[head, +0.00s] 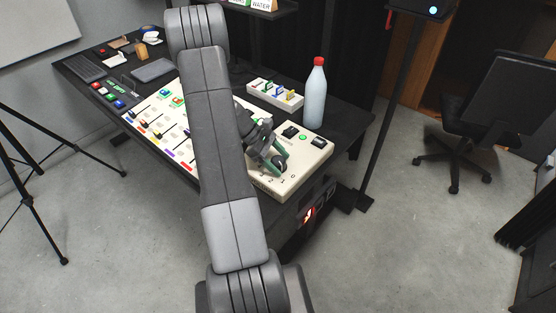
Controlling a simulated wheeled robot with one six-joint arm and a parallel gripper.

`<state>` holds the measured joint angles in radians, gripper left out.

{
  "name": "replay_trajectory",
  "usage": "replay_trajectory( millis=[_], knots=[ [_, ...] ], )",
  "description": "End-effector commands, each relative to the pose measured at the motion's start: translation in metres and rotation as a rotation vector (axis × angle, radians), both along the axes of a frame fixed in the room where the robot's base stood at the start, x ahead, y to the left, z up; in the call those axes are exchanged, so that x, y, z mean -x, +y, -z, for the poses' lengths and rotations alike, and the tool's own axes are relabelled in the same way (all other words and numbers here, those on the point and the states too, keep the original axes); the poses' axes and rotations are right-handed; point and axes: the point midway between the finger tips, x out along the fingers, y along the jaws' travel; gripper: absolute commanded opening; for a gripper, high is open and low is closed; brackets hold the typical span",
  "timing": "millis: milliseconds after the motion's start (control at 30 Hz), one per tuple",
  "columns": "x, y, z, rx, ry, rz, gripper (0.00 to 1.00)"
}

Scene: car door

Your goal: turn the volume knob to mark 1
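My gripper (274,163) is at the front right part of the cream control panel (308,158), its fingers pointing down. The fingers look dark and greenish. A dark round shape (281,161) at the fingertips may be the volume knob, but the gripper covers much of it. I cannot tell whether the fingers touch it, or how far apart they are. Small printed marks (292,177) run along the panel in front of the gripper, too small to read surely. The knob's pointer is not visible.
Black switches (290,132) and a green button (303,138) sit behind the gripper. A white bottle with a red cap (315,95) stands at the panel's back right. A white block with coloured tabs (275,96) lies behind. My arm hides the panel's middle.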

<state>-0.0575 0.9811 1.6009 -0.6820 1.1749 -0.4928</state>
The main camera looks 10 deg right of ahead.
Motion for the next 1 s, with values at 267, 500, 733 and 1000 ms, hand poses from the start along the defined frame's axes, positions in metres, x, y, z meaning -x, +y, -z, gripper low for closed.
replay_trajectory(
  millis=[267,500,733,1000],
  knots=[
    [-0.0003,0.0002,-0.0002,0.0,0.0,0.0,0.23],
    [-0.0014,-0.0003,0.0001,0.0,-0.002,0.141,0.23],
    [-0.0004,0.0002,-0.0004,0.0,0.001,0.206,0.23],
    [-0.0004,0.0003,-0.0004,0.0,0.0,0.204,0.65]
  ],
)
